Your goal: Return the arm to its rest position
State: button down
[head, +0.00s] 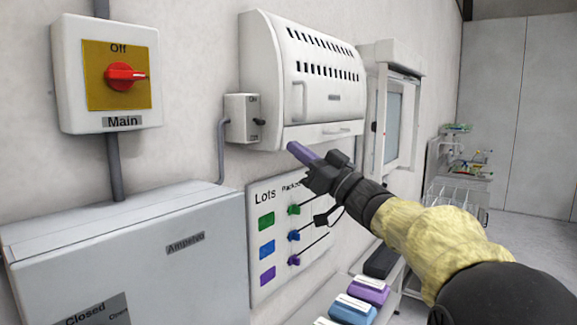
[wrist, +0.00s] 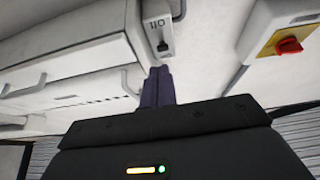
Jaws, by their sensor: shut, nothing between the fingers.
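My gripper (head: 293,148) is shut and empty, its purple fingers pressed together. In the head view it points up and left, just below the lower edge of the white vented wall cabinet (head: 312,75). Whether it touches the cabinet cannot be told. My arm reaches in from the lower right. In the wrist view the closed fingers (wrist: 157,72) point at the small switch box (wrist: 161,38) beside the cabinet. That box also shows in the head view (head: 241,112), left of the cabinet.
A yellow-and-red main switch (head: 105,85) is on the wall at left. A grey chest (head: 120,250) stands below it. A Lots panel (head: 270,210) with coloured knobs hangs behind my gripper. Coloured boxes (head: 368,288) lie on a bench. A wire rack (head: 460,170) stands farther right.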

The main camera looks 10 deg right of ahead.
jog(key=d+f+m+g+h, duration=0.1)
jog(key=d+f+m+h, duration=0.2)
jog(key=f+m+h, duration=0.7)
jog(key=d+f+g+h, duration=0.1)
jog(key=d+f+h, duration=0.3)
jog(key=f, duration=1.2)
jog(key=s+a+f+n+g+h, duration=0.1)
jog(key=s+a+f+g+h, duration=0.1)
jog(key=s+f+g, duration=1)
jog(key=s+f, duration=1)
jog(key=s, duration=0.2)
jog(key=shift+s+f+h, duration=0.15)
jog(key=shift+s+h, duration=0.1)
jog(key=shift+h, duration=0.05)
